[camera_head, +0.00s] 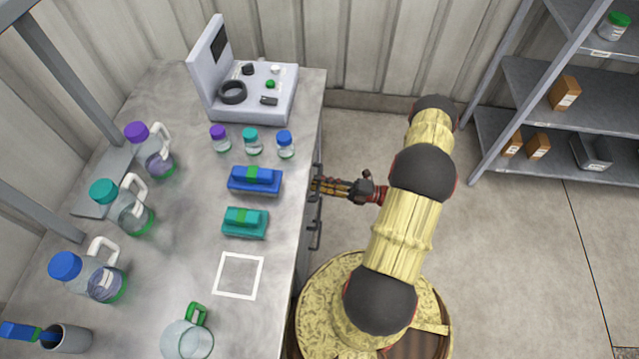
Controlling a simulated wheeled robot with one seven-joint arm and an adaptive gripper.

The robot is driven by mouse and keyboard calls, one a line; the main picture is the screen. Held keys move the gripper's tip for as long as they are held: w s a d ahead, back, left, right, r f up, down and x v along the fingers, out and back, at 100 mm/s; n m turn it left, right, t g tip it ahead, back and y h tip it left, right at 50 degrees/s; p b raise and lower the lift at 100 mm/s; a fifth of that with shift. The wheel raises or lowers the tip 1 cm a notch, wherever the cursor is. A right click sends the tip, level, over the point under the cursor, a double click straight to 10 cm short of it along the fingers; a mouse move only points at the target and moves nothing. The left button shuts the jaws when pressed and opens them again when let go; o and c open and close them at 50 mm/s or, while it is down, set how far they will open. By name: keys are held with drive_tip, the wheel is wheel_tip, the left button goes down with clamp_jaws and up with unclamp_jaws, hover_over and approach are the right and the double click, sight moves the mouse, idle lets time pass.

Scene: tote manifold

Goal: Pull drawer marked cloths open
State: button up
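The bench (265,310) has drawer handles on its right-hand front side, seen steeply from above. One dark handle (315,236) shows below my gripper, and another is partly hidden beside my fingers. The drawer fronts are seen nearly edge-on and no label, including cloths, can be read. No drawer visibly stands out from the bench. My gripper (318,186) reaches left from the arm, with its fingertips at the bench front by the upper handle. I cannot tell whether the fingers are closed around that handle.
On the bench are a blue block (255,181), a teal block (245,223), small capped bottles, several jugs, a glass beaker (187,340) and a grey device (250,95). Grey shelving (535,90) stands at the right. The floor (530,260) between is clear.

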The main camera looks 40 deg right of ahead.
drive_tip(key=shift+w+a+r, duration=0.1)
drive_tip(key=shift+w+a, duration=0.05)
drive_tip(key=shift+w, duration=0.05)
drive_tip(key=shift+c, duration=0.5)
clamp_jaws()
idle(0.4)
